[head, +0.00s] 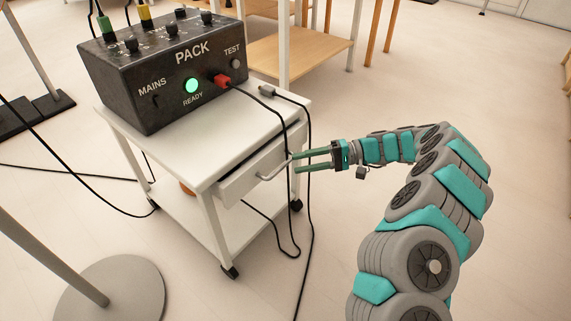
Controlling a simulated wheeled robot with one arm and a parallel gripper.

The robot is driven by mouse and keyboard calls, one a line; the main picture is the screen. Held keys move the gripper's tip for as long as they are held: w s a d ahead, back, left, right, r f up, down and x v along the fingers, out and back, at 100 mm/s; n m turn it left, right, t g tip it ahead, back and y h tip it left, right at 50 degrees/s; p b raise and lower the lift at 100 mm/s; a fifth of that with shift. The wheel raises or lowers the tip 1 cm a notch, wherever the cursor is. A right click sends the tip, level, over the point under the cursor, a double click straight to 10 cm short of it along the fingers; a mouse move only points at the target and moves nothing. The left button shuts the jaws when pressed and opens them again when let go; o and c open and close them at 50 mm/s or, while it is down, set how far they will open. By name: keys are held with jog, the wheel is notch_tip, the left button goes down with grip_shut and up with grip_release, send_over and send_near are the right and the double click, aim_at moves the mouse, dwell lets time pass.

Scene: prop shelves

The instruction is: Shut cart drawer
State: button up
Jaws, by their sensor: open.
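The white cart (207,218) stands on wheels at the centre left. Its drawer (236,187) is pulled out a little from under the cart top, with a bar handle (276,172) on its front. My gripper (296,162) comes from the right and is open, with its two green fingers pointing left at the drawer front. The fingertips are close to the right end of the handle; I cannot tell whether they touch it. The inside of the drawer is mostly hidden.
A black PACK box (165,75) with a green light and a red plug stands on the cart top. Black cables hang past the drawer front to the floor. A round grey stand base (110,290) is at lower left. A wooden shelf (300,50) stands behind. Floor at right is clear.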

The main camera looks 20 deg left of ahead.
aim_at(283, 165)
jog(key=x, duration=0.5)
jog(key=shift+s+a, duration=0.15)
jog(key=shift+a, duration=0.25)
grip_shut()
jog(key=shift+f, duration=0.1)
dwell(0.9)
